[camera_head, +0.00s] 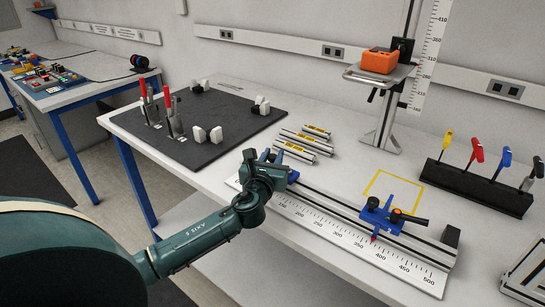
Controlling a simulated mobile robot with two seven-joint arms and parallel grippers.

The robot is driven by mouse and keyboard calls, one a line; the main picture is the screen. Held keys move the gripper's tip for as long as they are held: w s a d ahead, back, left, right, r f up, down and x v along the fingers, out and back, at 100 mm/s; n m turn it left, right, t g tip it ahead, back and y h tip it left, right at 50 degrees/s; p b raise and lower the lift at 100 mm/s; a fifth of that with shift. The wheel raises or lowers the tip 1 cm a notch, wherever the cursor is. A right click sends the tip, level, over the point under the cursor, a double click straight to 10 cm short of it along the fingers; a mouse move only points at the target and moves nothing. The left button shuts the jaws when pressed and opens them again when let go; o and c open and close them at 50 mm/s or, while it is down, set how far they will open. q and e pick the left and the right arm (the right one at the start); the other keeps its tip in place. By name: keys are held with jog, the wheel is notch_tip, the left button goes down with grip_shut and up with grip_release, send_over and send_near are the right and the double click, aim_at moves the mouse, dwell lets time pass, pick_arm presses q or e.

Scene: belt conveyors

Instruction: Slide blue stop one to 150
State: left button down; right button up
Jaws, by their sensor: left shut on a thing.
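A rail with a white ruler (350,246) runs across the bench, its numbers rising to 500 at the right. My left gripper (278,166) is at the rail's left part, shut on a blue stop (291,176) that is mostly hidden behind it. My gripper and wrist also cover the low end of the ruler, so I cannot read this stop's position. A second blue stop (381,215) with a black knob and a red pointer sits farther right on the rail, at about 400. My right gripper is out of view.
A black board (205,137) with red-handled clamps lies to the left. Several metal bars (304,142) lie behind the rail. A yellow square outline (393,190), a height stand with an orange block (379,60) and a black tool rack (476,187) are at the right.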

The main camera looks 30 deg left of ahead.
pick_arm(q)
jog(key=shift+d, duration=0.1)
jog(key=shift+d, duration=0.4)
jog(key=d+p, duration=0.1)
jog(key=d, duration=0.3)
jog(key=shift+s, duration=0.2)
jog(key=shift+d, duration=0.1)
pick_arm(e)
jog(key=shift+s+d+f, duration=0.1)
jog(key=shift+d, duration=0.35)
pick_arm(q)
jog(key=c, duration=1.3)
grip_release()
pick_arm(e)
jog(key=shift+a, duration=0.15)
